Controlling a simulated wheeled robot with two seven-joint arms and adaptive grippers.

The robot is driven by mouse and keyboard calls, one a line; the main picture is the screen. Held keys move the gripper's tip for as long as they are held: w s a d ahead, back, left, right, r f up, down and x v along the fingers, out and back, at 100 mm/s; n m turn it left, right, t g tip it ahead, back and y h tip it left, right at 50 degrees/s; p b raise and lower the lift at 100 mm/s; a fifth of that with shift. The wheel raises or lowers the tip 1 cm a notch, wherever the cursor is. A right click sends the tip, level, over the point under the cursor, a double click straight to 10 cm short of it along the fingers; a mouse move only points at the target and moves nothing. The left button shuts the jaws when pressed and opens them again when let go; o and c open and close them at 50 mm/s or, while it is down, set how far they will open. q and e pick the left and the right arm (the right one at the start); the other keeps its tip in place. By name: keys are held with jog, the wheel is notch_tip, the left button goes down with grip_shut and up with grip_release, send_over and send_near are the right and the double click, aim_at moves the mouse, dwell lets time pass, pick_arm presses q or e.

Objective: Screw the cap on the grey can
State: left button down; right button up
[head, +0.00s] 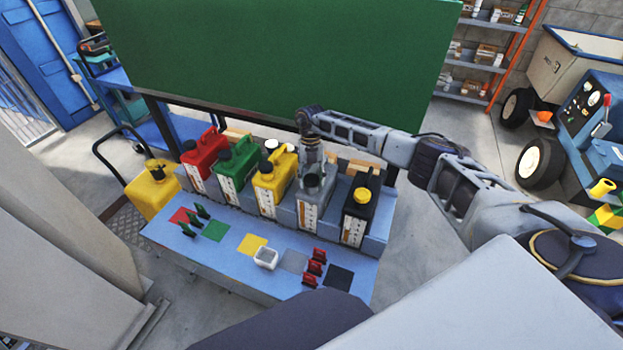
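The grey can (308,213) stands upright in a row of coloured cans on the blue bench, between the yellow can (266,199) and the black can (356,226). My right gripper (313,176) points down at the top of the grey can, right over its neck. The gripper and its small size hide the can's opening. I cannot tell whether a cap is between the fingers or on the neck, nor whether the fingers are shut. My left gripper is not in view.
The red can (202,158) and green can (236,170) stand left in the row. In front lie coloured squares, a white tray (266,258), green clips (196,218) and red clips (315,266). A large green panel (280,55) rises behind. A yellow container (152,192) stands left.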

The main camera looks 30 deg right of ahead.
jog(key=o, duration=0.3)
jog(key=shift+n, duration=0.3)
